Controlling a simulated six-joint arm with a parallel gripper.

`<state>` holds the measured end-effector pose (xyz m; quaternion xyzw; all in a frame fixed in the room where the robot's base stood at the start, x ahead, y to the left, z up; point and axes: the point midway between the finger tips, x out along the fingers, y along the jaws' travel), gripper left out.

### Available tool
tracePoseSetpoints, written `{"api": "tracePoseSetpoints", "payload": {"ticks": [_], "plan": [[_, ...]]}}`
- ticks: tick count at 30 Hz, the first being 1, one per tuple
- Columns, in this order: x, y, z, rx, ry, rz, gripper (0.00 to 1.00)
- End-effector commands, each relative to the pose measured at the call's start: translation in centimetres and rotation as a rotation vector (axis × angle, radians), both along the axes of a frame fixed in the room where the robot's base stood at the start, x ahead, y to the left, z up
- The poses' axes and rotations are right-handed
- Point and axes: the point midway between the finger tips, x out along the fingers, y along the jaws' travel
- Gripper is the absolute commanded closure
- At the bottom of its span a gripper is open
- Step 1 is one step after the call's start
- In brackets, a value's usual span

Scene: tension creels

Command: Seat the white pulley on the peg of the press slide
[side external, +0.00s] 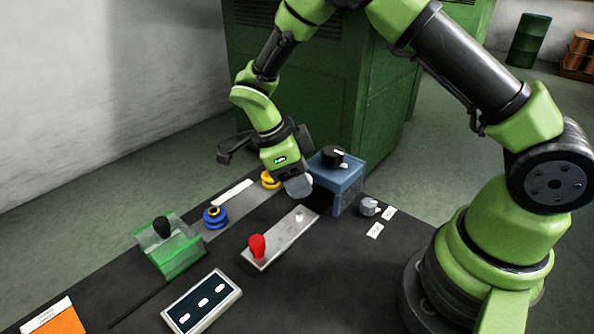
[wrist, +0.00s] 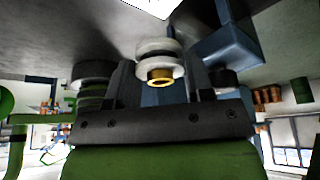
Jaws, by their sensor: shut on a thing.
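The white pulley (wrist: 158,48), with a brass-coloured hub, is between the fingers of my gripper in the wrist view. In the side view only a pale bit of the pulley (side external: 308,180) shows at the gripper's tip. My gripper (side external: 298,188) is shut on it, held above the bench and tilted. The press slide (side external: 279,240) is a long grey plate with a red handle at its near end. A small pale peg (side external: 299,217) stands near its far end, below and apart from the gripper. The peg cannot be made out in the wrist view.
A blue box (side external: 345,188) with a black knob stands close right of the gripper; the box (wrist: 232,45) also shows in the wrist view. A yellow pulley (side external: 270,180) and a blue pulley (side external: 215,217) sit left. A green clear-sided fixture (side external: 178,255) stands farther left.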

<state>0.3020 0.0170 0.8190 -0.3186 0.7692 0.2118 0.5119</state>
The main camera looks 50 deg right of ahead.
Motion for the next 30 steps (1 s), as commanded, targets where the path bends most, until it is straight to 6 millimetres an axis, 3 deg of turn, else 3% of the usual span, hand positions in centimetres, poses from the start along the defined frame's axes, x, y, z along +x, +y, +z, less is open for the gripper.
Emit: {"api": "tracePoseSetpoints", "payload": {"ticks": [15,30], "plan": [[0.0,0.0,-4.4,0.000,0.000,0.000,0.76],[0.0,0.0,-4.9,0.001,-0.001,0.000,0.76]]}}
